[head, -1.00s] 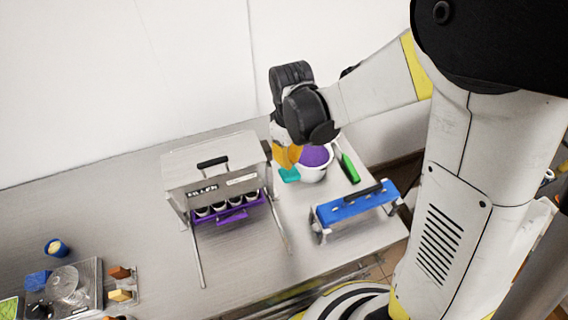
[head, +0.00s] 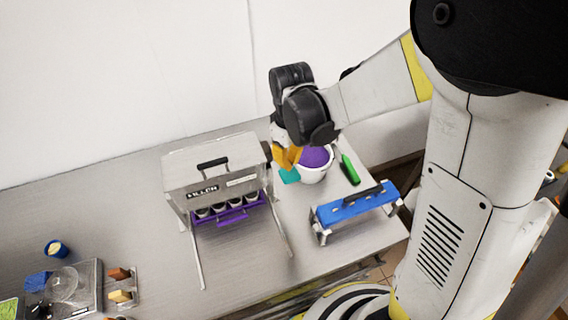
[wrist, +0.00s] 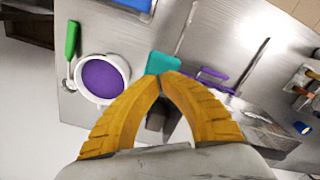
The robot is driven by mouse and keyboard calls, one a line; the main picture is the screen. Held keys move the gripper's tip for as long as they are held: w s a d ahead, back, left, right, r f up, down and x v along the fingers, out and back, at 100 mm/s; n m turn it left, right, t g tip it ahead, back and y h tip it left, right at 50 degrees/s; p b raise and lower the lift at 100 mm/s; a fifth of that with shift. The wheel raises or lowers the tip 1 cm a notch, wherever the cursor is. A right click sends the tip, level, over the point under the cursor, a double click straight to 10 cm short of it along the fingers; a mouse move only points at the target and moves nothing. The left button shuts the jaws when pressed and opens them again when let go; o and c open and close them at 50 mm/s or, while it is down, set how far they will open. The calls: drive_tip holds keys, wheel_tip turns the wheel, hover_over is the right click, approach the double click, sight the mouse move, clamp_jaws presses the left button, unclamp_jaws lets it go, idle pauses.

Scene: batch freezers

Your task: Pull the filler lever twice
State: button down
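The filler (head: 215,170) is a metal box on legs with a label on its front and a black handle (head: 213,163) on top. A purple holder (head: 228,212) with several cups is under its front. A teal flat piece (head: 290,176) shows right of the filler, close to the tub; I cannot tell what it joins to. My gripper (head: 288,166) points down over it. In the wrist view the yellow fingertips (wrist: 160,77) meet at the near edge of the teal piece (wrist: 163,63). I cannot tell whether they pinch it or only touch it. No separate lever is clear.
A white tub (head: 314,172) with purple contents stands right of the gripper, with a green-handled tool (head: 349,169) beside it. A blue-topped rack (head: 355,204) stands front right. A blue cup (head: 56,249) and small trays are at the left. The middle-left table is clear.

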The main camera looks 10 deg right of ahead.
drive_tip(key=shift+f, duration=0.1)
wheel_tip(320, 180, down, 10)
drive_tip(key=b, duration=0.9)
drive_tip(key=shift+r, duration=0.25)
idle(0.5)
drive_tip(key=shift+r+p, duration=3.35)
drive_tip(key=shift+r, duration=1.55)
drive_tip(key=shift+f, duration=0.1)
